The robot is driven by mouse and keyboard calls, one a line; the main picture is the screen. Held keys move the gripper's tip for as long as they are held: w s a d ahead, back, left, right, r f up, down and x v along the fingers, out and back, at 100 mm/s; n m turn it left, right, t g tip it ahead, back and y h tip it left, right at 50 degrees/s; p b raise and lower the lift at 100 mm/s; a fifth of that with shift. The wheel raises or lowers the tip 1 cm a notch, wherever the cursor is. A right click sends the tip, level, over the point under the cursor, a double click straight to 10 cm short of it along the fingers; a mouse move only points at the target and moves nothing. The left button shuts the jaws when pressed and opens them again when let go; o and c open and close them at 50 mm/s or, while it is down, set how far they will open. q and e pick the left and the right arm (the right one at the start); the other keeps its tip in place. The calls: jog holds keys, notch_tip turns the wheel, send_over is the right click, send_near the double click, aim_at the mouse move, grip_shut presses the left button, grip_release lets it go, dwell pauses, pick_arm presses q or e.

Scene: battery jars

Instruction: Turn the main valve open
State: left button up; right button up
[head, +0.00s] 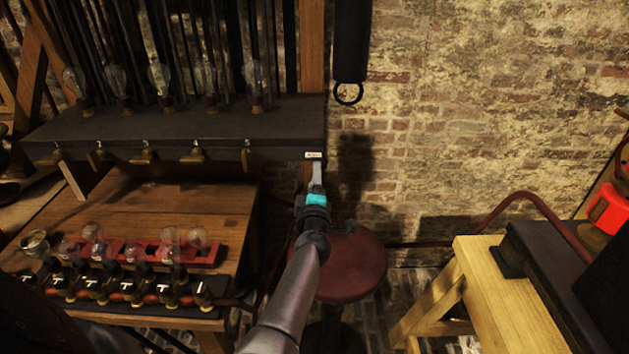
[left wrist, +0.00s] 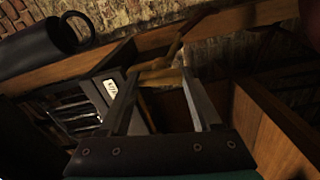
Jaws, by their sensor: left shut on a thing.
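The main valve shows as a brass-coloured lever (left wrist: 160,77) between my fingertips in the left wrist view. A small white label (head: 313,155) sits at the right end of the dark shelf; a white label also shows in the left wrist view (left wrist: 110,88). My left gripper (head: 316,168), with a teal band, reaches up to just under this label. In the left wrist view its two fingers (left wrist: 165,80) are shut on the lever. In the head view the gripper hides the lever. My right gripper is not in view.
The dark shelf (head: 180,130) carries glass bulbs, with several small brass valves (head: 145,157) along its front. A wooden bench (head: 150,205) with bulbs stands lower left. A black cylinder with a ring (head: 349,94) hangs near the shelf. A red stool (head: 350,265) stands below my arm.

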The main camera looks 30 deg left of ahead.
pick_arm(q)
jog(key=shift+f+n, duration=0.1)
jog(key=shift+n, duration=0.9)
jog(key=o, duration=1.3)
jog(key=shift+o, duration=0.4)
jog(key=shift+r, duration=0.25)
